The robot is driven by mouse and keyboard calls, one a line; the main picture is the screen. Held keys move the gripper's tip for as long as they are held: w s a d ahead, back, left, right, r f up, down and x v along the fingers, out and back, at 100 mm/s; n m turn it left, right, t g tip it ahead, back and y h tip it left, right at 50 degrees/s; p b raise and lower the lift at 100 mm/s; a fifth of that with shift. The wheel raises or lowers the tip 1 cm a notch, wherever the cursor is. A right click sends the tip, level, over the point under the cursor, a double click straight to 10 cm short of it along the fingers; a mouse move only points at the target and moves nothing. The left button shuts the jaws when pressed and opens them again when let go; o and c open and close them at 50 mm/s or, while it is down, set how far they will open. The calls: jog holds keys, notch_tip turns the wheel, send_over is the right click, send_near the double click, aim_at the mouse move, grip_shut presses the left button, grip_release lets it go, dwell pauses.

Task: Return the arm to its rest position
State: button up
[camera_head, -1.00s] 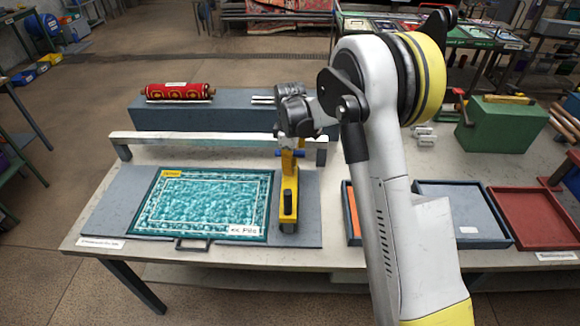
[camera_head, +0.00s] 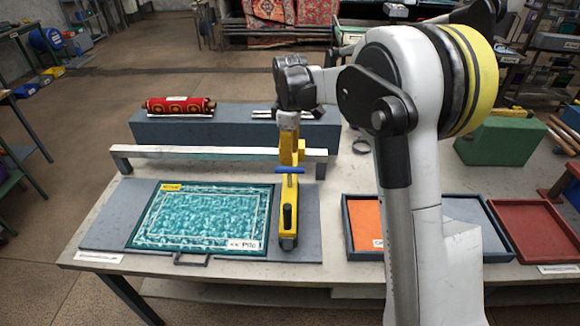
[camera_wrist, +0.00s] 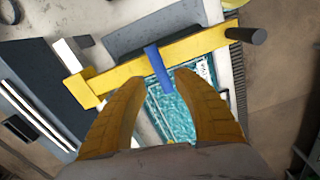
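My gripper (camera_head: 291,160) is open and points down over the yellow scrubber tool (camera_head: 288,218), with its yellow fingers apart. The tool has a blue crossbar (camera_head: 290,170) and a black knob. It stands on the grey board at the right edge of the teal rug (camera_head: 200,217). In the wrist view the fingers (camera_wrist: 145,78) spread on either side of the blue crossbar (camera_wrist: 157,66), with the yellow tool body (camera_wrist: 205,48) behind them. I cannot tell whether a finger touches the tool.
A low white rail (camera_head: 215,152) stands behind the rug. A blue-grey block (camera_head: 215,126) behind it carries a rolled red rug (camera_head: 179,106). At right are an orange-lined tray (camera_head: 366,222), a red tray (camera_head: 535,232) and a green block (camera_head: 503,141). My arm hides part of the trays.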

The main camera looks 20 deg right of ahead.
jog(key=shift+r, duration=0.5)
jog(key=shift+s+r, duration=0.15)
jog(key=shift+s, duration=0.15)
jog(key=s+r+m+t+b, duration=0.3)
jog(key=s+m+b, duration=0.25)
jog(key=s, duration=0.75)
jog(key=s+f+m+t+b, duration=0.2)
jog(key=s+f+m+b, duration=0.1)
jog(key=s, duration=0.5)
jog(key=s+f+m+t+b, duration=0.2)
jog(key=s+f+m+b, duration=0.1)
jog(key=s+f, duration=0.3)
jog(key=shift+s+a+m+b, duration=0.15)
jog(key=shift+s+m+b, duration=0.25)
jog(key=shift+s, duration=0.65)
